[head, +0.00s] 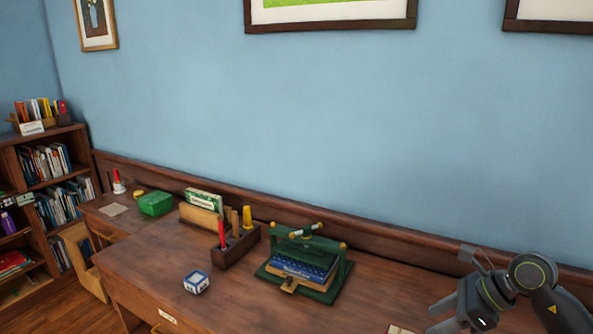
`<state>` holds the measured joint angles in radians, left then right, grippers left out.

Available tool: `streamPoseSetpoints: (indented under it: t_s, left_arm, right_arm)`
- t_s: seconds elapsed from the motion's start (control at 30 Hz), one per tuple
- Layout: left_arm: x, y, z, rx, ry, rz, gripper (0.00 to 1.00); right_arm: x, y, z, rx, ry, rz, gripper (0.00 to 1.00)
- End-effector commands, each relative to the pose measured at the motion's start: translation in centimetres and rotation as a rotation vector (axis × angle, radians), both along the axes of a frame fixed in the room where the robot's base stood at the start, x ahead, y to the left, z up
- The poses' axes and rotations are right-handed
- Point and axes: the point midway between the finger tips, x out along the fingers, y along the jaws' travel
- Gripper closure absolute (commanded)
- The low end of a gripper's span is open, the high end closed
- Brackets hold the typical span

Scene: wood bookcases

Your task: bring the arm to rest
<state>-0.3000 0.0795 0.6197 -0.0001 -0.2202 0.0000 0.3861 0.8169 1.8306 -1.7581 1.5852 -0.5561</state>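My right arm comes in at the lower right corner. Its gripper (440,315) is above the front right part of the wooden desk (150,262). Two grey fingertips point left with a gap between them, and I see nothing held there. My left gripper and arm are out of view.
A green press (320,246) with blue books in it stands mid-desk. A bookcase (40,185) stands at the far left. Desk between press and gripper looks clear.

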Motion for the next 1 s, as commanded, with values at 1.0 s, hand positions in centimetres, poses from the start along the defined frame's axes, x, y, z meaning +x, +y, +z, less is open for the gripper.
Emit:
streamPoseSetpoints:
  t_s: [1.0]
  left_arm:
    - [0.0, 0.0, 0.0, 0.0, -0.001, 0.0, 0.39]
  right_arm:
    - [-3.9, -2.4, 4.6, 2.17, 0.171, -1.311, 0.51]
